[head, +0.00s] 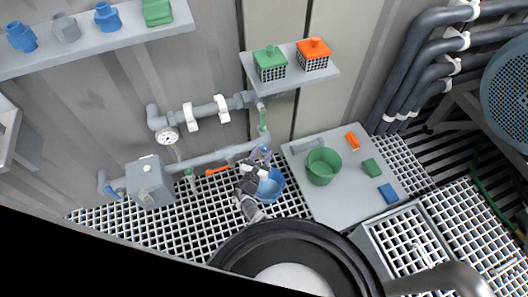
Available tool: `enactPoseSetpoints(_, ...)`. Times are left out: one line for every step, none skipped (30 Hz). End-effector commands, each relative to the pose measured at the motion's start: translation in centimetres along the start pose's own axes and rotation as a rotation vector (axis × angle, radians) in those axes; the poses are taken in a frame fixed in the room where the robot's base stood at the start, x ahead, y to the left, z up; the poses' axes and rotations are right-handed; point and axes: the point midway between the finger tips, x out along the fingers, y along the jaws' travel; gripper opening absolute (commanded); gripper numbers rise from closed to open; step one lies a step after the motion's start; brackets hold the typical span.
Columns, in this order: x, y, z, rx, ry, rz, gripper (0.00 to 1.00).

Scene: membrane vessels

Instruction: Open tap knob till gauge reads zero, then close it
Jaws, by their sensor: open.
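A round white gauge (168,136) sits on the grey pipework on the wall at the left; its needle is too small to read. Several small handles show on the pipes: a green one (262,122) on the right vertical pipe, an orange lever (217,171) on the lower pipe and a green one (189,174) further left. I cannot tell which is the tap knob. My gripper (261,158) is open at the right end of the lower pipe, right of the orange lever and below the upper green handle. Its fingers are small, and contact with anything there cannot be made out.
A blue bowl (270,190) stands under my gripper on the white grating. A grey table (335,205) to the right holds a green bucket (323,166) and small coloured blocks. A shelf (291,83) with two caged boxes juts out above. Dark pipes (400,75) run at the right.

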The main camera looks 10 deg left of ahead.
Motion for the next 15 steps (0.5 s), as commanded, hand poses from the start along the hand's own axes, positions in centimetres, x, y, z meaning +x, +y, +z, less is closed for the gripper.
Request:
enactPoseSetpoints(0.9, 0.0, -0.3, 0.001, -0.002, -0.002, 0.48)
enactPoseSetpoints(1.3, -0.1, -0.3, 0.000, -0.002, -0.002, 0.48)
enactPoseSetpoints(1.8, 0.0, -0.3, 0.000, -0.001, -0.002, 0.48)
enactPoseSetpoints(2.1, 0.0, -0.2, 0.000, -0.001, -0.001, 0.48)
enactPoseSetpoints(2.3, 0.0, -0.2, 0.000, -0.001, -0.001, 0.48)
enactPoseSetpoints(2.6, 0.0, -0.2, 0.000, 0.000, -0.001, 0.48)
enactPoseSetpoints(2.7, 0.0, -0.1, 0.000, 0.000, -0.001, 0.48)
enactPoseSetpoints(2.8, 0.0, -0.1, 0.000, 0.000, -0.001, 0.48)
enactPoseSetpoints(3.0, 0.0, -0.1, 0.000, 0.000, -0.001, 0.48)
enactPoseSetpoints(3.0, 0.0, 0.0, 0.000, 0.000, -0.001, 0.48)
enactPoseSetpoints(3.0, 0.0, 0.0, 0.000, 0.000, -0.001, 0.48)
enactPoseSetpoints(3.1, 0.0, 0.0, 0.000, 0.000, -0.001, 0.48)
enactPoseSetpoints(3.1, 0.0, 0.0, 0.000, 0.000, -0.001, 0.48)
enactPoseSetpoints(3.1, 0.0, 0.0, 0.000, 0.000, -0.001, 0.48)
enactPoseSetpoints(3.0, 0.0, 0.0, 0.000, 0.000, -0.001, 0.48)
